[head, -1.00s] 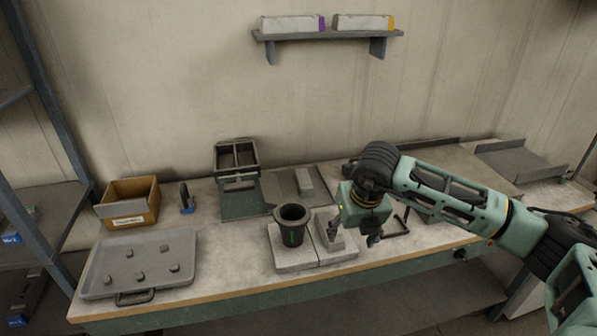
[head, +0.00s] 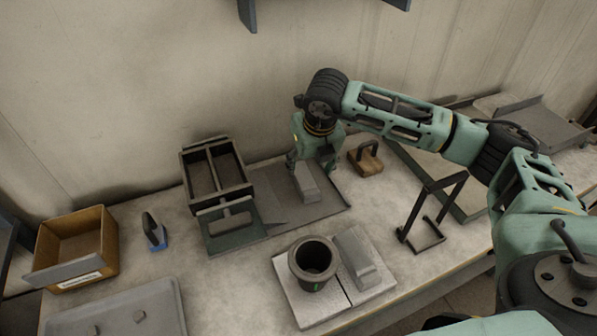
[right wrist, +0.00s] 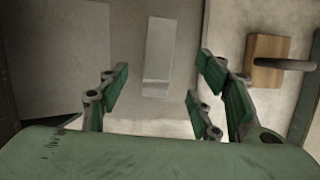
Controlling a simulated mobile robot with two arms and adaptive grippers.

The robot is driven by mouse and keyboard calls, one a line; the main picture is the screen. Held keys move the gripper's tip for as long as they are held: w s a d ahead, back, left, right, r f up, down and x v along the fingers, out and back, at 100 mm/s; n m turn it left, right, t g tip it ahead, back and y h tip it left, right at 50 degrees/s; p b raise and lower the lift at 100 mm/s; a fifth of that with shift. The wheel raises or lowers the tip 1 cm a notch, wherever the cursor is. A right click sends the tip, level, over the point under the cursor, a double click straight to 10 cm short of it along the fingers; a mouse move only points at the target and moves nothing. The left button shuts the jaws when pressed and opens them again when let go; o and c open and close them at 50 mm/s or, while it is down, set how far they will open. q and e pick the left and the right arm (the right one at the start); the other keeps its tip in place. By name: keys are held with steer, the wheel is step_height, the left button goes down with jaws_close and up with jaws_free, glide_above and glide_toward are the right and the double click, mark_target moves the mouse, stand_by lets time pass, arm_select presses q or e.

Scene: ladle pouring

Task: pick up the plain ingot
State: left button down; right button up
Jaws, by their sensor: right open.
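A plain grey ingot (head: 306,184) lies on a dark flat plate (head: 270,205) at the back middle of the bench. My right gripper (head: 313,164) is over its far end, pointing down. In the right wrist view, the ingot (right wrist: 158,55) shows between and beyond the open green-padded fingers (right wrist: 157,95), with nothing held. The gap between fingers and ingot is hard to judge. Another grey block (head: 357,255) lies on a pale slab beside the dark crucible (head: 313,262). My left gripper is not in view.
A dark two-part box (head: 218,180) stands left of the plate. A wooden block with a dark handle (head: 366,158) is close right of my gripper, and a black frame stand (head: 430,215) is further right. A cardboard box (head: 75,250) and grey tray (head: 165,300) are left.

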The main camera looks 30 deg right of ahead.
mark_target(304, 177)
steer(key=shift+f+p, duration=0.35)
steer(key=shift+f, duration=0.5)
steer(key=p+x, duration=0.1)
steer(key=x, duration=0.3)
steer(key=shift+w+a+f+p, duration=0.1)
steer(key=shift+w+f+p, duration=0.2)
steer(key=shift+p, duration=0.1)
steer(key=shift+f, duration=0.15)
steer(key=c, duration=0.9)
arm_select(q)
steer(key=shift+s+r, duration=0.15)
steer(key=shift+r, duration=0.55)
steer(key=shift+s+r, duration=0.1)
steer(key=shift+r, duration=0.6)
arm_select(e)
jaws_close()
